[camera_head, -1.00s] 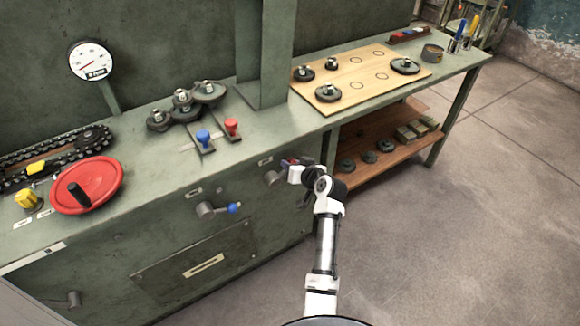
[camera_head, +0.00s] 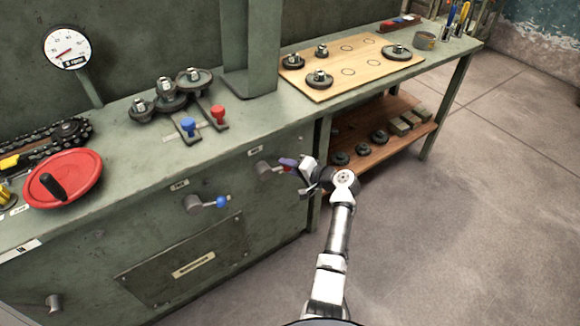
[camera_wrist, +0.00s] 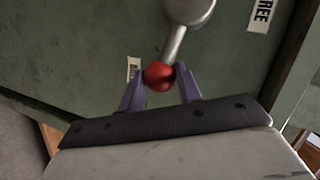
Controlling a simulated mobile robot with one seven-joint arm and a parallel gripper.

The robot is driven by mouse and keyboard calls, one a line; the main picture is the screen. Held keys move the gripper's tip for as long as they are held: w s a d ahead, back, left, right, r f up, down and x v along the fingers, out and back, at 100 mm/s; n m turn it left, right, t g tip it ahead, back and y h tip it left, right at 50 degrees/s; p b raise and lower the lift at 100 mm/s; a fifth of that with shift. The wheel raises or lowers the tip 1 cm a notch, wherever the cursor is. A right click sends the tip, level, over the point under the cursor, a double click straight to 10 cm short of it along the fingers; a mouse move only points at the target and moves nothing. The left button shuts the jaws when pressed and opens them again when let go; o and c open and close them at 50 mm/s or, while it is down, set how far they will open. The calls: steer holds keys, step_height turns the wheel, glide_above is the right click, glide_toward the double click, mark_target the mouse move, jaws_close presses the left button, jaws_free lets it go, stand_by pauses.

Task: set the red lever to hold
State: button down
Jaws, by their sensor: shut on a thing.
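The red lever has a grey hub (camera_head: 264,168) on the green cabinet front, below the bench top. Its arm points to the right in the head view and ends in a red ball knob, which shows clearly in the wrist view (camera_wrist: 160,77). My gripper (camera_head: 289,164) is shut on this knob. Its two purple fingers stand on either side of the ball in the wrist view. A label reading FREE (camera_wrist: 262,14) is beside the hub. A second label (camera_wrist: 132,68), near the knob, is partly hidden by a finger and I cannot read it.
A lever with a blue knob (camera_head: 221,201) is to the left on the same front. Red (camera_head: 219,113) and blue (camera_head: 188,125) handles stand on the bench top. A wooden shelf (camera_head: 376,142) with parts is behind my arm. The floor at right is clear.

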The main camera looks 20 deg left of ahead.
steer(key=shift+s+f+m+b, duration=0.1)
steer(key=shift+f+m+b, duration=0.2)
steer(key=shift+f+m, duration=0.15)
steer(key=shift+f, duration=0.1)
steer(key=c, duration=1)
jaws_free()
steer(key=shift+a, duration=0.1)
steer(key=v, duration=0.7)
steer(key=b+v, duration=0.1)
steer(key=v, duration=0.6)
steer(key=shift+f, duration=0.25)
